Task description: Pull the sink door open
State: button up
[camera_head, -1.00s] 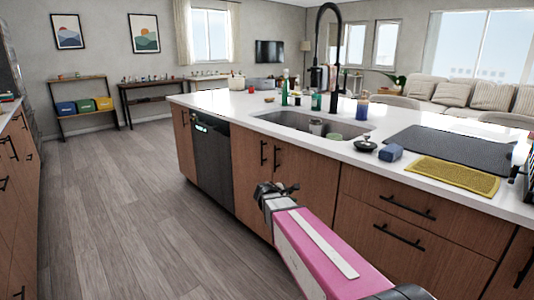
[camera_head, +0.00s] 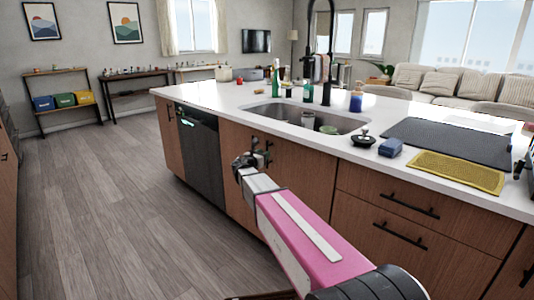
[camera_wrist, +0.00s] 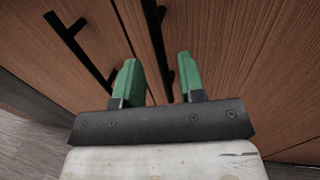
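The sink cabinet has two brown wood doors below the sink (camera_head: 305,117): a left door (camera_head: 234,185) and a right door (camera_head: 306,190). Each has a black vertical bar handle near the seam. In the wrist view, the left door's handle (camera_wrist: 77,45) lies left of my fingers. The right door's handle (camera_wrist: 157,35) runs between my two green fingertips (camera_wrist: 159,75), with space visible on both sides. My gripper (camera_head: 251,160) is open in front of the handles and partly hides them in the head view. I cannot tell how far the fingers reach around the bar.
A dark dishwasher (camera_head: 200,155) is left of the sink cabinet. Drawers with black handles (camera_head: 400,236) are on the right. The counter holds bottles, a blue sponge-like block (camera_head: 391,147) and a yellow mat (camera_head: 456,172). The wooden floor (camera_head: 90,200) on the left is clear.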

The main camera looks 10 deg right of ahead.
jog(key=shift+x, duration=1.85)
grip_shut()
jog(key=shift+s, duration=0.1)
